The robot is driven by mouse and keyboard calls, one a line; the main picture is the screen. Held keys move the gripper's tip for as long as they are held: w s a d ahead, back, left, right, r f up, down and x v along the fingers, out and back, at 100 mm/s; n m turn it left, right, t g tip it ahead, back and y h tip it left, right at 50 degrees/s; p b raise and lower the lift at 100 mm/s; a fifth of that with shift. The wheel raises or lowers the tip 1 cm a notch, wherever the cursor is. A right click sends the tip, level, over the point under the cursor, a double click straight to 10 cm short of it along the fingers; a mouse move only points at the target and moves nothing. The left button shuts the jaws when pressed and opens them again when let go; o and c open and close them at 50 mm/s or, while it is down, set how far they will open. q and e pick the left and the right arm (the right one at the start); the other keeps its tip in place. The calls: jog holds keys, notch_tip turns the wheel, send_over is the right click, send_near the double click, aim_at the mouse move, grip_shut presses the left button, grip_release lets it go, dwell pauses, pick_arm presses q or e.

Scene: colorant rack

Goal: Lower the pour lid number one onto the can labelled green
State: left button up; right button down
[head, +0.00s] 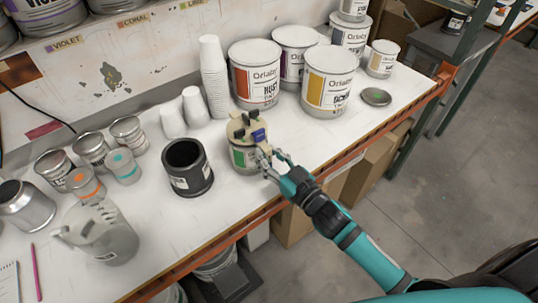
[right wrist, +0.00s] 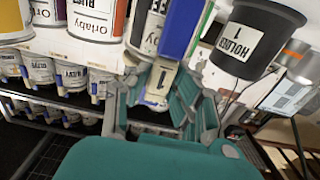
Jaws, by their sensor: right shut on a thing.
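The can labelled green (head: 243,158) stands upright near the table's front edge in the head view. The pour lid number one (head: 238,122), a cream disc with dark raised parts and a blue piece, is over the can's top. I cannot tell whether it touches the rim. My right gripper (head: 264,154) is shut on the lid's cream tab at the can's front right side. In the right wrist view, the gripper (right wrist: 163,92) is around the tab marked 1, with the blue piece (right wrist: 182,28) above. My left gripper is not in view.
A black holder (head: 187,167) stands just left of the can; it also shows in the right wrist view (right wrist: 258,30). White cups (head: 213,75) and large paint cans (head: 328,80) stand behind. A small loose lid (head: 376,96) lies at right. Table space between is clear.

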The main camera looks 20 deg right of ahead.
jog(key=shift+f+b, duration=0.3)
jog(key=shift+f, duration=0.25)
jog(key=c, duration=1.1)
grip_release()
jog(key=v, duration=1.2)
